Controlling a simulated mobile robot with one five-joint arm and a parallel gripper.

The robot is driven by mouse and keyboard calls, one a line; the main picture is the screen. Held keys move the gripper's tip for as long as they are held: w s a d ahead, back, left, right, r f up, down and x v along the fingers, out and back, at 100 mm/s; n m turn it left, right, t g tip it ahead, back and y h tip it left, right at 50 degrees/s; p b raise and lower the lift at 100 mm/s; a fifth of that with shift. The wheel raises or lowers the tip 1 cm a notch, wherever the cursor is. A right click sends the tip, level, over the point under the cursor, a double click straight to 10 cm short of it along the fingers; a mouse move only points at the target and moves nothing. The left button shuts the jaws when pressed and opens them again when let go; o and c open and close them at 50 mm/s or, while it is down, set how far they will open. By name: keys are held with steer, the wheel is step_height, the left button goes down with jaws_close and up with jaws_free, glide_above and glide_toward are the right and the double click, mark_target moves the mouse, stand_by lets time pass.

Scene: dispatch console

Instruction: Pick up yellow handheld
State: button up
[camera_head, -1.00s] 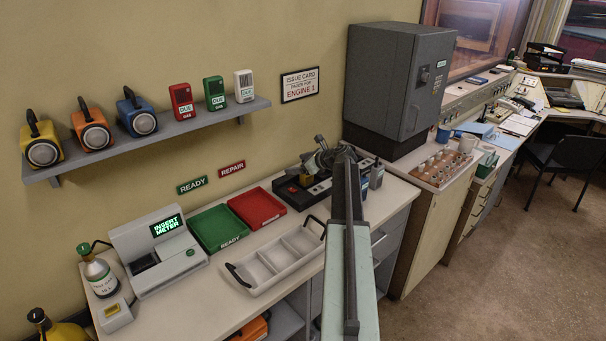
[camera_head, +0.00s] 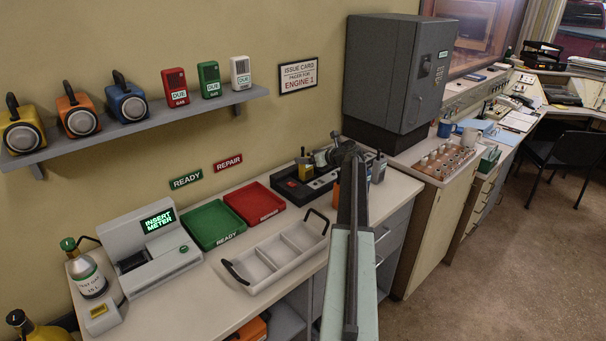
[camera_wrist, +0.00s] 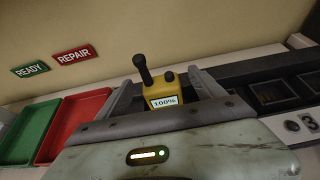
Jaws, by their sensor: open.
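The yellow handheld (camera_head: 305,166) stands upright in the black charger rack (camera_head: 288,192) on the counter. In the wrist view the yellow handheld (camera_wrist: 160,91) shows a black antenna, a knob and a "100%" label. My gripper (camera_wrist: 163,78) is open, with one finger to each side of the handheld in that view. No contact shows, and the handheld's lower part is hidden behind my gripper body. In the head view my gripper (camera_head: 328,157) is just right of the handheld, partly hidden by my arm.
A grey handheld (camera_head: 378,167) and an orange one (camera_head: 336,192) stand close by, near my arm. The red tray (camera_head: 256,204), green tray (camera_head: 214,224) and white divided tray (camera_head: 282,258) lie to the left. A grey cabinet (camera_head: 393,75) stands behind on the right.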

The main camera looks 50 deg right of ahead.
steer(key=b+x, duration=0.1)
steer(key=x, duration=0.1)
steer(key=b+x, duration=0.1)
steer(key=x, duration=0.2)
steer(key=shift+s+f, duration=0.1)
steer(key=shift+f, duration=0.35)
steer(key=shift+w, duration=0.2)
steer(key=shift+s+r, duration=0.1)
steer(key=shift+c, duration=0.4)
jaws_close()
